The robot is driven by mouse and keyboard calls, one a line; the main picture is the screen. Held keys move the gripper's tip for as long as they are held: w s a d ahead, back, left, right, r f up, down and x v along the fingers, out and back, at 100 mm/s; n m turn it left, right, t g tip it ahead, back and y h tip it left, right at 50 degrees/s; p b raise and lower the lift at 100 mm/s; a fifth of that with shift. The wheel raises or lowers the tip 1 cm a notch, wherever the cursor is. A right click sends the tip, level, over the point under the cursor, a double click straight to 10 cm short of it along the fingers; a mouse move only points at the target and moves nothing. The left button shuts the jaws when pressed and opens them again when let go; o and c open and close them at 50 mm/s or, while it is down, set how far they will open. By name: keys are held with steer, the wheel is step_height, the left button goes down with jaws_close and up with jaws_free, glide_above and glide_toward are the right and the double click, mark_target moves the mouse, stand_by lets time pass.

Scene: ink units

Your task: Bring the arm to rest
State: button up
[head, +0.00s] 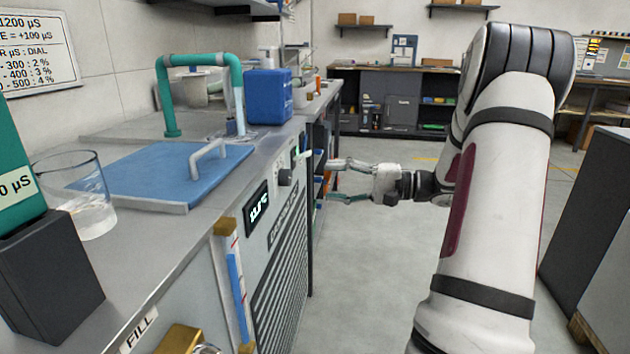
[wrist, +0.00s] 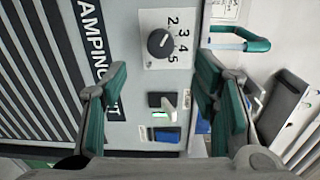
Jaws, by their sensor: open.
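My gripper (head: 340,180) is in the middle of the head view, at the end of my outstretched arm. Its fingers are spread and point left toward the front panel of the damping unit (head: 283,235). In the wrist view my gripper (wrist: 163,100) is open, with a green-padded finger on each side and nothing between them. Beyond the fingers are a black dial (wrist: 160,43) numbered 2 to 5 and a small switch (wrist: 163,114) with a green light. The gap between fingertips and panel is hard to judge.
A blue lid (head: 150,175) with a handle lies on the counter, near a glass beaker (head: 80,200) and a blue container (head: 268,95). A dark cabinet (head: 600,200) stands on the right. The floor (head: 370,270) below my gripper is clear.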

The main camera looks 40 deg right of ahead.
steer(key=shift+v, duration=1)
